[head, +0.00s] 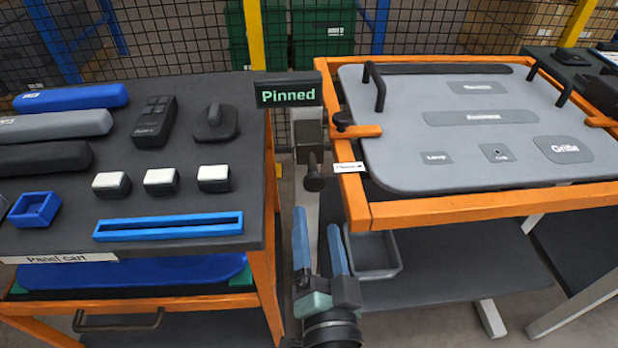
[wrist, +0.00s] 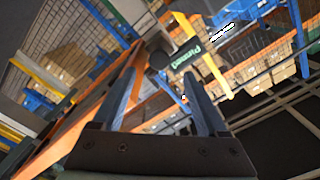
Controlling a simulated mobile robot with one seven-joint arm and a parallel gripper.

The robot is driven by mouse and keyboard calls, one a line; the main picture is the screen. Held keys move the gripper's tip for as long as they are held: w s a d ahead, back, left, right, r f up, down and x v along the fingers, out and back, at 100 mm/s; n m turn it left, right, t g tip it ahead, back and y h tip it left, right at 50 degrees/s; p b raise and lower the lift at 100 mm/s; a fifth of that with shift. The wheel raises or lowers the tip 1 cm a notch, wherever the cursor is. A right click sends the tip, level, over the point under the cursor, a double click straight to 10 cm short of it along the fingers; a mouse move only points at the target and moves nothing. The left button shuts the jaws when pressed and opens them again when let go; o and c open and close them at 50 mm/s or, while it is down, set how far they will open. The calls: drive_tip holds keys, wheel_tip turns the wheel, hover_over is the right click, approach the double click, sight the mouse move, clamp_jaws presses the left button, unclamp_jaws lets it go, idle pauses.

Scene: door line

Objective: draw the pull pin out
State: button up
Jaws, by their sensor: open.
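The pull pin (head: 314,180) shows in the head view as a dark round knob on a short stem, below a dark block (head: 310,140) at the left side of the orange frame. Above it, a black sign (head: 288,95) reads "Pinned" in green; the sign also shows tilted in the wrist view (wrist: 186,57). My gripper (head: 316,220) has its two blue fingers apart and empty, lower in the picture than the knob and not touching it. In the wrist view my gripper's fingers (wrist: 160,80) are spread; I cannot make out the pin clearly there.
A grey panel (head: 420,160) with black handles lies in the orange frame (head: 450,207) at right. A dark panel cart (head: 60,185) with blocks, trays and a black handset stands at left. A grey bin (head: 375,262) sits below the frame. A narrow gap separates cart and frame.

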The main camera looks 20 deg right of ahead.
sight(311, 171)
drive_tip(key=x, duration=1.2)
drive_tip(key=shift+w+d, duration=0.2)
drive_tip(key=shift+w, duration=0.05)
clamp_jaws()
idle(1.1)
